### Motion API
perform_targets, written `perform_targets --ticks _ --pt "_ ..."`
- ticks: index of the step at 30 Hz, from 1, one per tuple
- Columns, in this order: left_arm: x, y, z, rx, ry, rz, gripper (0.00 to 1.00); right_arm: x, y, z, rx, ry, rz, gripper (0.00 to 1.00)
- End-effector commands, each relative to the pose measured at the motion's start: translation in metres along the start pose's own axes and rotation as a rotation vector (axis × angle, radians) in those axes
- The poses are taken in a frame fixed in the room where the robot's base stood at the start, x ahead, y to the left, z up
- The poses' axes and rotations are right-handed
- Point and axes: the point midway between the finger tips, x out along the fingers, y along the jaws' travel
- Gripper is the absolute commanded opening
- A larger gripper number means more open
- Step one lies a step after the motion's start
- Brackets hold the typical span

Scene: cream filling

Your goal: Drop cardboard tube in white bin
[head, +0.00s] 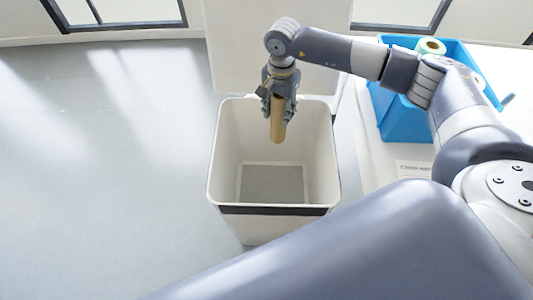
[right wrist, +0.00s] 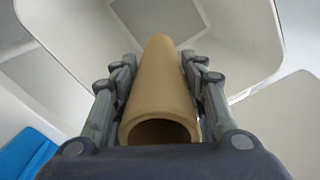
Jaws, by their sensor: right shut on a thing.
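A brown cardboard tube (head: 278,121) hangs upright over the white bin (head: 228,172) in the head view. My right gripper (head: 278,97) is shut on the tube, with the tube's lower part sticking out below the fingers. In the right wrist view the tube (right wrist: 160,92) lies between both fingers, its hollow near end facing the camera. The bin's opening (right wrist: 250,65) shows beyond the tube. The bin is open and its visible floor looks empty. My left gripper is not in view.
A blue crate (head: 405,122) holding rolls stands on a white table (head: 375,178) at the right. A raised white panel (head: 235,50) stands behind the bin. The grey floor (head: 100,170) at the left is clear.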

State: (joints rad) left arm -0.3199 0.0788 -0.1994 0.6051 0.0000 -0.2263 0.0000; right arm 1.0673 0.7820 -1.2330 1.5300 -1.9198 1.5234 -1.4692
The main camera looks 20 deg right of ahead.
Motion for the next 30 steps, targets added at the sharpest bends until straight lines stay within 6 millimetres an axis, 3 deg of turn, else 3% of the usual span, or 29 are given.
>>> perform_targets --ticks 4,10,14,18,26,27,30 --pt "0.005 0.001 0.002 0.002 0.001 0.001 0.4 0.01 0.0 0.001 0.001 -0.001 0.001 0.23" --pt "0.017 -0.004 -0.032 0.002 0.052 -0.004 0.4 0.033 0.0 0.001 -0.001 -0.002 0.001 0.23" --pt "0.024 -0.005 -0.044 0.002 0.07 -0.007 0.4 0.049 0.001 0.001 -0.003 -0.001 0.002 0.23" --pt "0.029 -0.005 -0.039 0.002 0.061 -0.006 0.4 0.058 0.0 0.001 -0.002 -0.001 0.001 0.23" --pt "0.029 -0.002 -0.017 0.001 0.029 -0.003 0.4 0.059 0.0 0.001 -0.003 -0.001 0.0 0.23" --pt "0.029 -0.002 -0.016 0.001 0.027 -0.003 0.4 0.059 0.0 0.001 -0.003 -0.001 0.0 0.42" --pt "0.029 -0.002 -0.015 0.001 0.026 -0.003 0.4 0.059 0.0 0.001 -0.003 -0.001 0.0 0.63"
